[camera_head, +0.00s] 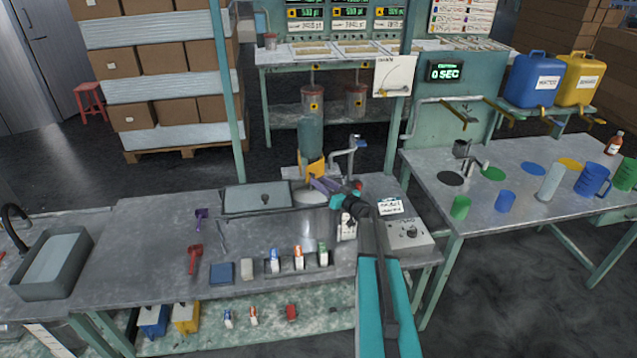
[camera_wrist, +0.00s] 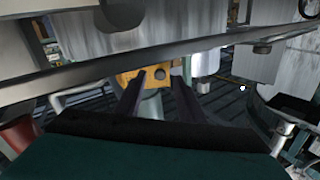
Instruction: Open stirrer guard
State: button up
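The stirrer (camera_head: 312,166), with an orange-yellow body, stands at the back middle of the bench below a grey-green cylinder. A round grey metal vessel (camera_head: 309,197) sits in front of it, partly hidden by my gripper. I cannot clearly make out the guard; a grey metal bar (camera_wrist: 110,73) crosses the wrist view diagonally close to my gripper and may be part of it. My gripper (camera_wrist: 155,88) has its two dark fingers apart, with an orange-yellow block (camera_wrist: 157,77) showing beyond the gap. In the head view my gripper (camera_head: 324,186) is beside the stirrer; contact cannot be told.
A grey lidded tray (camera_head: 259,198) lies left of the stirrer. A control box (camera_head: 406,233) with a knob stands right. A faucet (camera_head: 345,152) rises behind my gripper.

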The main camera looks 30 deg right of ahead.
jog(key=s+d+b, duration=0.1)
jog(key=s+b, duration=0.2)
jog(key=s, duration=0.7)
jog(key=shift+s+d, duration=0.25)
